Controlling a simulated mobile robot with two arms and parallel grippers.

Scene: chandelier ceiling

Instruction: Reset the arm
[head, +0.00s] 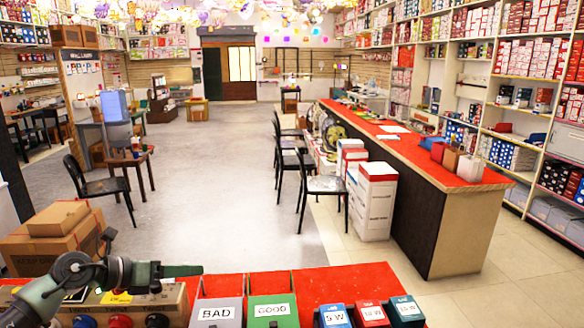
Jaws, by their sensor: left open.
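My left arm comes in from the lower left, over the near red table (345,283). My right arm and right gripper are not in view.
Small blue, red and dark boxes (371,314) stand at the table's near right. Cardboard boxes (55,240) are stacked at the left. A long red-topped counter (400,150) with chairs (323,187) stands right. Grey floor (215,185) in the middle is clear.

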